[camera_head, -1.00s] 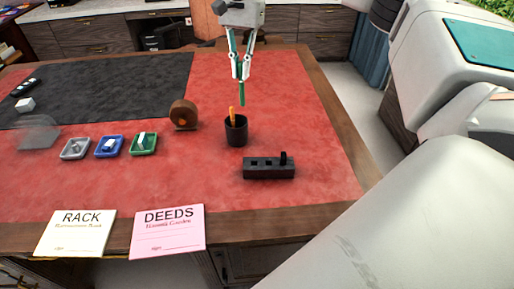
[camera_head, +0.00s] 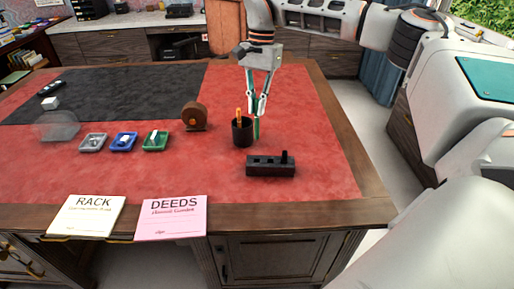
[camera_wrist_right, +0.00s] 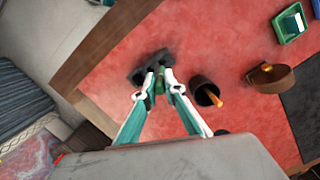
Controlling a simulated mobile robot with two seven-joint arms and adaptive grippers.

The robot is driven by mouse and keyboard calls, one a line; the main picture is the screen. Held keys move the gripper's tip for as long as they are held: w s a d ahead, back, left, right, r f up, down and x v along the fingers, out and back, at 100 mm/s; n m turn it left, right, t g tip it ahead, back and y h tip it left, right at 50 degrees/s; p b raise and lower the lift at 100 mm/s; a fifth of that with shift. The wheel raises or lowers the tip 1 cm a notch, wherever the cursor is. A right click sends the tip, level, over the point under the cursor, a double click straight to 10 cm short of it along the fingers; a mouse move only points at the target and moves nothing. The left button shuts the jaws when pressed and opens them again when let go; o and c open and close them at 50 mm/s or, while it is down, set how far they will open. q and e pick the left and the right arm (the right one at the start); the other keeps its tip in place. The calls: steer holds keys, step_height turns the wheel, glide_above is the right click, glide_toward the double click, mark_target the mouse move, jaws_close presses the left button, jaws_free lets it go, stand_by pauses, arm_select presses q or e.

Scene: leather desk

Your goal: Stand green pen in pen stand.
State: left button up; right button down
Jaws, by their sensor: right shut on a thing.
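My right gripper (camera_head: 257,108) is shut on the green pen (camera_head: 257,129), which hangs upright below the fingers. In the head view the pen shows just right of a black round cup (camera_head: 242,135) with an orange pen (camera_head: 238,114) in it. A black block with square holes (camera_head: 270,169) and one dark upright peg lies in front. In the right wrist view the green pen (camera_wrist_right: 159,82) shows end-on between the fingertips, against the slotted block (camera_wrist_right: 139,75); the cup (camera_wrist_right: 203,88) is to the right. I cannot tell the pen tip's height. My left gripper is not in view.
A brown round tape dispenser (camera_head: 194,116) stands left of the cup. Green (camera_head: 156,147), blue (camera_head: 124,149) and grey (camera_head: 93,150) trays stand farther left. Two cards (camera_head: 86,216) lie at the front edge. Red desk right of the cup is clear.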

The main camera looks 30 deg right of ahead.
step_height(320, 180, down, 13)
steer(key=shift+f+b, duration=0.15)
steer(key=shift+b, duration=0.35)
steer(key=c, duration=2.1)
jaws_free()
steer(key=shift+f, duration=0.1)
steer(key=p, duration=0.1)
glide_toward(257, 139)
steer(key=shift+w+d+r, duration=0.25)
steer(key=shift+w+r, duration=0.05)
steer(key=shift+s+f, duration=0.1)
